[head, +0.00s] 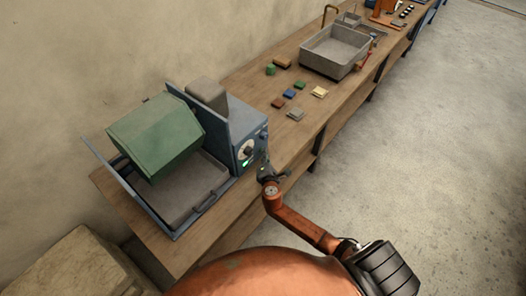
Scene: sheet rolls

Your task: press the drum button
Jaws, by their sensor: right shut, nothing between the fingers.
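The green drum (155,136) sits in a blue machine frame with a grey tray (186,192) under it, on the wooden bench at left. The blue control box (238,128) stands at the drum's right. Its front face has a round dial (246,150) and a lit green button (246,163). My right gripper (264,170) is shut and empty, just right of the green button and close to the panel. I cannot tell if its fingertips touch the panel. My left gripper is out of view.
Several small coloured blocks (290,93) lie on the bench (260,78) beyond the machine. A grey sink basin (335,50) stands farther along. A pale block (78,268) is at the lower left. The floor (420,130) at right is clear.

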